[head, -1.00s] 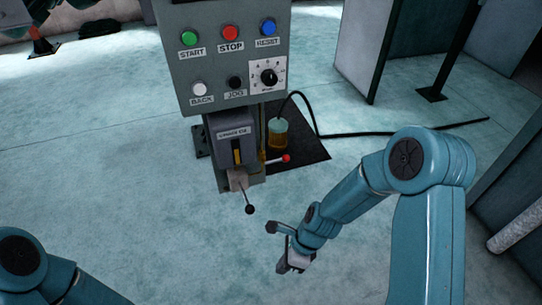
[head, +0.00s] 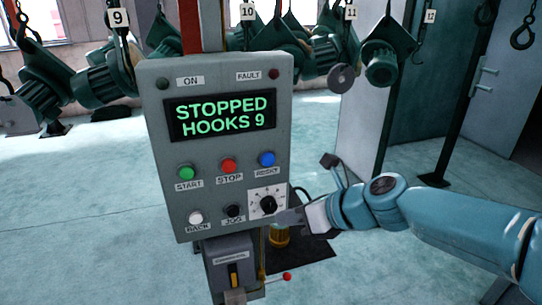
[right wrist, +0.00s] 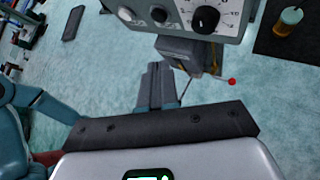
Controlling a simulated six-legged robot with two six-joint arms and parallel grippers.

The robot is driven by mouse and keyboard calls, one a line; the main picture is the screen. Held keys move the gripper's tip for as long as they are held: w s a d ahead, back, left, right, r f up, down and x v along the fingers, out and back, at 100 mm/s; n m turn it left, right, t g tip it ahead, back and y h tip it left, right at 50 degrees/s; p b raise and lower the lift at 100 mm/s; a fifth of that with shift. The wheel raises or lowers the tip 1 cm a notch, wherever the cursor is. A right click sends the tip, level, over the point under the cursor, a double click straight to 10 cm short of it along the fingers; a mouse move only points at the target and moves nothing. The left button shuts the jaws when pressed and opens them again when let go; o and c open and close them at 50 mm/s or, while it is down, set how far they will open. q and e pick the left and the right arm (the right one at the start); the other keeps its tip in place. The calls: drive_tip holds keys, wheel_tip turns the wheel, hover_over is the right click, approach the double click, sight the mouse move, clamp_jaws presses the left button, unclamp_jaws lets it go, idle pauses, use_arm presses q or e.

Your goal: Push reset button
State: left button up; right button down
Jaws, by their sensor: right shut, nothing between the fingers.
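The blue reset button (head: 267,159) is on the right of the upper button row of a grey control panel (head: 160,120), above its RESET label. The panel's display (head: 222,115) reads STOPPED HOOKS 9. My right gripper (head: 283,217) is shut and empty, by the panel's lower right edge, below the reset button and close to the dial (head: 268,205). I cannot tell whether it touches the panel. In the right wrist view its fingers (right wrist: 158,85) point toward the lower part of the panel; the reset button is out of that view. My left gripper is not in view.
A green START button (head: 186,173), a red STOP button (head: 228,166), a white BACK button (head: 195,217) and a black JOG button (head: 233,211) surround the area. A red-tipped lever (head: 287,276) sits below. Open floor lies left.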

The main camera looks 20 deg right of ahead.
sight(268, 160)
wheel_tip(268, 160, up, 7)
drive_tip(key=s+t+p, duration=0.1)
use_arm(q)
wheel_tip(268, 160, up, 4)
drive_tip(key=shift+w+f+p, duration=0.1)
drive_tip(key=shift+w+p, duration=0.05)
drive_tip(key=shift+p, duration=1.1)
use_arm(e)
drive_tip(key=w, duration=0.9)
drive_tip(key=shift+d+f, duration=0.1)
drive_tip(key=shift+f, duration=0.15)
drive_tip(key=shift+s, duration=0.1)
drive_tip(key=shift+w, duration=0.2)
drive_tip(key=shift+s, duration=0.15)
